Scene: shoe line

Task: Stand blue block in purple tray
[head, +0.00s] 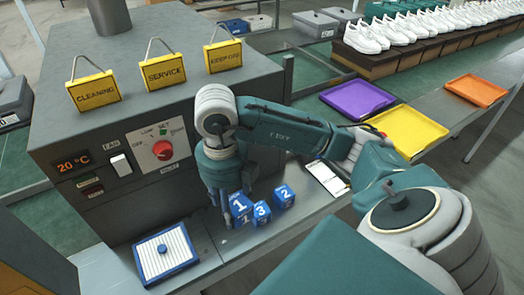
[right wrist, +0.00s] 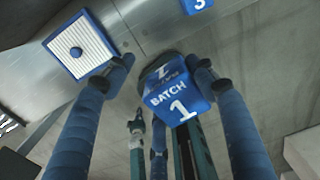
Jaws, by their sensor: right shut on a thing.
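The blue block marked 1 (head: 240,205) is held at my right gripper (head: 228,214) over the metal counter in the head view. In the right wrist view, this block (right wrist: 178,103) shows "BATCH 1" between my two blue fingers (right wrist: 160,72). My right gripper is shut on it. I cannot tell whether the block touches the counter. Blue block 3 (head: 262,213) and blue block 2 (head: 285,196) stand just right of it. The purple tray (head: 357,99) lies empty at the back right, well away from my gripper. My left gripper is not in view.
A yellow tray (head: 407,131) and an orange tray (head: 476,90) lie beside the purple one. A white pad device (head: 325,179) and a blue-framed ribbed pad (head: 165,255) lie on the counter. A grey machine (head: 150,110) with yellow signs stands behind. White shoes (head: 400,30) line the back.

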